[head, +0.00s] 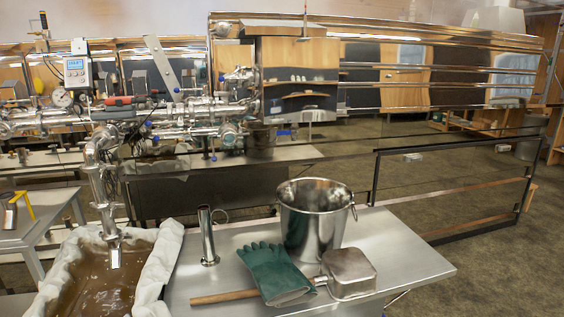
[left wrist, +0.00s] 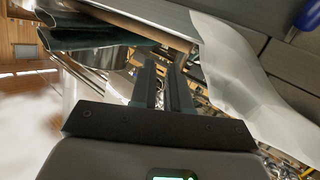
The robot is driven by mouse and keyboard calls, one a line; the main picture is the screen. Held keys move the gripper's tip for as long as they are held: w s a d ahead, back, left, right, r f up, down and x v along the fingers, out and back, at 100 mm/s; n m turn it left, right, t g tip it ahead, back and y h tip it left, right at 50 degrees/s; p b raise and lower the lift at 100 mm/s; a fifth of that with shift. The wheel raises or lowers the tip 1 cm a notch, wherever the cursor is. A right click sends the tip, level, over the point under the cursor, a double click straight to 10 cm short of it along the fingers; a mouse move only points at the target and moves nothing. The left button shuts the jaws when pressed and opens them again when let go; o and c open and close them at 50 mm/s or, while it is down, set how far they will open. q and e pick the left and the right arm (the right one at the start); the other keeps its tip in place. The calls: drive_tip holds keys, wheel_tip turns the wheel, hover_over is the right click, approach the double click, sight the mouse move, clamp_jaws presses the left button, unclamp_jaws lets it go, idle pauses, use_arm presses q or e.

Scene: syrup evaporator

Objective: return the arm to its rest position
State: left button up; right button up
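My left gripper (left wrist: 164,72) shows in the left wrist view. Its two dark fingers point away from the camera, apart by a narrow gap with nothing held between them. Neither of my arms nor grippers shows in the head view. My right gripper is in no view.
A steel table (head: 405,255) holds a steel bucket (head: 313,225), a green glove (head: 272,274), a handled metal dipper (head: 349,272) and an upright metal cup (head: 207,236). Left of it, a cloth-lined basin (head: 160,262) of brown liquid sits under a pipe spout (head: 115,257).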

use_arm(q)
drive_tip(key=s+d+f+n+g+b, duration=0.25)
drive_tip(key=s+d+f+g, duration=0.65)
drive_tip(key=s+d+f, duration=0.9)
drive_tip(key=s+a+f+g, duration=0.1)
drive_tip(key=s+f+g, duration=0.1)
drive_tip(key=s, duration=0.4)
drive_tip(key=s+a+f+g, duration=0.1)
drive_tip(key=s+f+g, duration=0.15)
drive_tip(key=s, duration=0.35)
wheel_tip(320, 180, up, 13)
drive_tip(key=p, duration=1.2)
drive_tip(key=shift+s+n+g+y+p, duration=0.3)
drive_tip(key=shift+s+n+g, duration=0.15)
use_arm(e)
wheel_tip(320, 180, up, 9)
